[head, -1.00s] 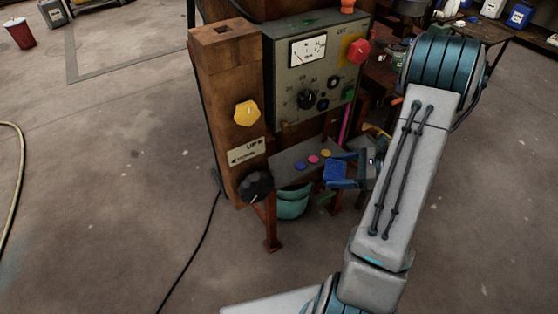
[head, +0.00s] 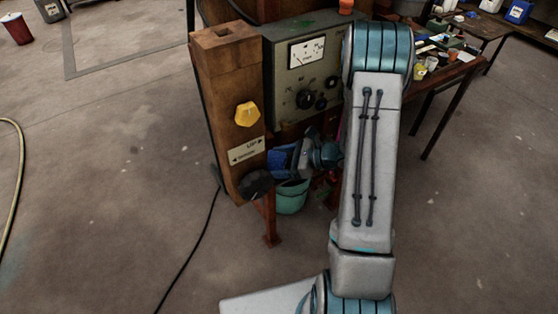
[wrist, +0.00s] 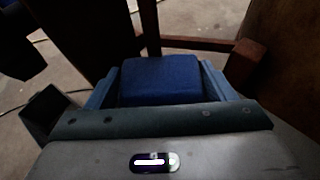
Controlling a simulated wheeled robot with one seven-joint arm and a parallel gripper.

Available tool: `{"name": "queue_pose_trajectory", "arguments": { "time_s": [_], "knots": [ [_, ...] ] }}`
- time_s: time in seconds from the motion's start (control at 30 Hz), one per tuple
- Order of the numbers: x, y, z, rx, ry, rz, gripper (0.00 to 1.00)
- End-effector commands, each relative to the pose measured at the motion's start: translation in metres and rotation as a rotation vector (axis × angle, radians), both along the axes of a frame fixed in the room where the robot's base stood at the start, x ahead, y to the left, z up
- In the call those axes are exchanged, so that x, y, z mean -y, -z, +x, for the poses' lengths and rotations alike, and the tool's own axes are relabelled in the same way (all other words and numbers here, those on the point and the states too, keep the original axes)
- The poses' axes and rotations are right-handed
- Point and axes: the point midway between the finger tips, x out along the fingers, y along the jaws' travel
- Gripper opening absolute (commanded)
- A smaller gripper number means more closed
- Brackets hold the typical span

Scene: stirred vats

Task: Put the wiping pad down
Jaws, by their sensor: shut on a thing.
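The wiping pad is a blue block. In the wrist view the pad (wrist: 160,80) sits between the two blue-grey fingers of my gripper (wrist: 158,88), which is shut on it. In the head view the pad (head: 282,161) shows at the front of the machine, just right of the wooden post. My gripper (head: 292,160) there is partly hidden by my own arm. The pad appears above the teal bucket (head: 291,196); I cannot tell whether it touches the shelf under the panel.
A wooden post (head: 228,105) with a yellow knob (head: 247,114) and a black knob (head: 255,184) stands close left of my gripper. The grey control panel (head: 283,75) is above it. A cluttered table (head: 440,73) stands at the right. A black cable (head: 197,245) crosses the floor.

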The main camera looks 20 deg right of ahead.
Motion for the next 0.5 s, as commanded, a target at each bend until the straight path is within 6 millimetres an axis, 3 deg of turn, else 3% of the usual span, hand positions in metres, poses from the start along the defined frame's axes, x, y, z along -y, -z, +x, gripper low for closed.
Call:
{"name": "queue_pose_trajectory", "arguments": {
  "time_s": [0.43, 0.47, 0.5],
  "knots": [
    [0.0003, 0.0081, 0.0001, 0.001, 0.0, 0.0, 0.51],
    [0.0002, 0.0069, 0.0001, 0.002, -0.001, 0.0, 0.82],
    [0.0003, 0.0062, 0.0001, 0.002, -0.001, 0.0, 0.86]
  ]
}}
